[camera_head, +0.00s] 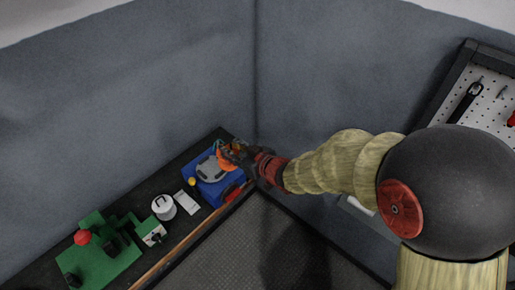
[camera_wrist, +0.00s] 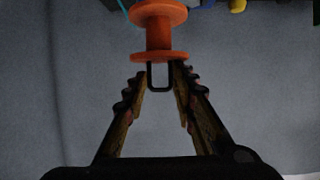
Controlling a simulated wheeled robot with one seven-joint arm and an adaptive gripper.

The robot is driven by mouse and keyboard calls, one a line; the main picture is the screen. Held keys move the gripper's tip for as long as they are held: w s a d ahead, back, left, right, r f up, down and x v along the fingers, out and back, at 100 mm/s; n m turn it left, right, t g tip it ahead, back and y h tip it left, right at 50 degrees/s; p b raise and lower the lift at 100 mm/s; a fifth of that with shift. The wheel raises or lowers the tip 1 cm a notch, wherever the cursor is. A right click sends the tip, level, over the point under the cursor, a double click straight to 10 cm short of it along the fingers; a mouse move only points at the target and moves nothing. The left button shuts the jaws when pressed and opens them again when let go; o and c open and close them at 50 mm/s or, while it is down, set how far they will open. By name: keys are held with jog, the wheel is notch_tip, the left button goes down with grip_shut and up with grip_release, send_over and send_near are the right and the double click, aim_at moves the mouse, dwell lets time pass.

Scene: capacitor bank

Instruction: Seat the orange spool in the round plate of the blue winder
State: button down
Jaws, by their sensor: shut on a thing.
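The orange spool (camera_head: 226,160) is at my gripper (camera_head: 245,158), over the back right part of the blue winder (camera_head: 207,194). The winder has a grey plate (camera_head: 211,169) on top. In the wrist view the orange spool (camera_wrist: 158,33) has two flanges and a narrower core. A dark U-shaped piece below its near flange lies between the fingertips of my gripper (camera_wrist: 160,77), which is shut on it. I cannot tell whether the spool touches the winder.
On the dark bench, left of the winder, are a white card (camera_head: 187,202), a white round pot (camera_head: 163,207) and a green board (camera_head: 98,262) with green blocks and a red ball (camera_head: 82,237). Grey walls close the corner behind. A pegboard (camera_head: 483,100) hangs at right.

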jog(key=shift+s+a+r+n+g+y, duration=0.15)
jog(key=shift+s+a+n+g+y, duration=0.3)
jog(key=shift+s+a, duration=0.5)
jog(key=shift+w+a+f+b, duration=0.75)
jog(key=shift+a+f+b, duration=0.15)
jog(key=shift+f+b, duration=0.1)
jog(key=shift+w+a+f+b, duration=0.7)
jog(key=shift+a+f+b, duration=0.25)
jog(key=shift+f, duration=0.1)
jog(key=shift+w+a+f+b, duration=0.75)
jog(key=shift+a+f+b, duration=0.15)
jog(key=shift+f+b, duration=0.1)
jog(key=c, duration=1.4)
grip_release()
